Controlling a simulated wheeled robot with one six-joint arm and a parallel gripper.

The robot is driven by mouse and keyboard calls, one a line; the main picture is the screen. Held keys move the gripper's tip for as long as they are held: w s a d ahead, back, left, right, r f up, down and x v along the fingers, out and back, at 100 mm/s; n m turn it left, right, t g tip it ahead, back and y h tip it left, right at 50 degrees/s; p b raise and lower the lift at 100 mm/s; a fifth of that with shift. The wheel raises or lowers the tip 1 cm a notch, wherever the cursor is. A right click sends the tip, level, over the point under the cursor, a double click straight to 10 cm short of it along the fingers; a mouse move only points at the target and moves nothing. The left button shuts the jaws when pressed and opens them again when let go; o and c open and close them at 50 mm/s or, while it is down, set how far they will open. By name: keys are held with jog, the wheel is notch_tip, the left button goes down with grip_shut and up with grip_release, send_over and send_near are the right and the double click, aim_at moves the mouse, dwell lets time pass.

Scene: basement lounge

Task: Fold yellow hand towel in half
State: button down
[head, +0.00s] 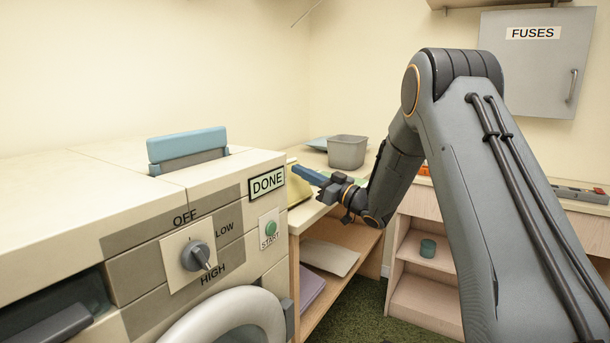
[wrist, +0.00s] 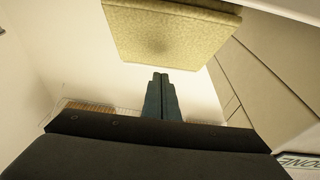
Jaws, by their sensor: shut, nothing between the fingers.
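The yellow hand towel (wrist: 168,35) lies flat on a pale counter and fills the top middle of the wrist view. One straight edge faces my fingertips, and its far part is cut off by the frame. In the head view only a strip of the towel (head: 296,190) shows, behind the washing machine's corner and my gripper. My gripper (head: 300,171) is shut and empty, with its blue fingers over the counter near the towel. In the wrist view the fingers (wrist: 160,78) are together, pointing at the towel's near edge and apart from it in the picture.
The washing machine (head: 220,230) stands close on the left, with a raised blue flap (head: 187,143). A grey bin (head: 347,151) stands farther back on the counter (head: 304,216). Shelves below hold a green container (head: 428,248). A fuse box (head: 540,65) hangs at right.

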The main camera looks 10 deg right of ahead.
aim_at(289, 176)
jog(key=shift+w, duration=0.1)
jog(key=shift+w+a+b, duration=0.75)
jog(key=shift+w+a, duration=0.85)
jog(key=shift+a, duration=0.25)
jog(key=s+d+r+p, duration=0.4)
jog(key=r, duration=0.1)
jog(key=shift+d+p, duration=0.25)
jog(key=shift+p, duration=0.15)
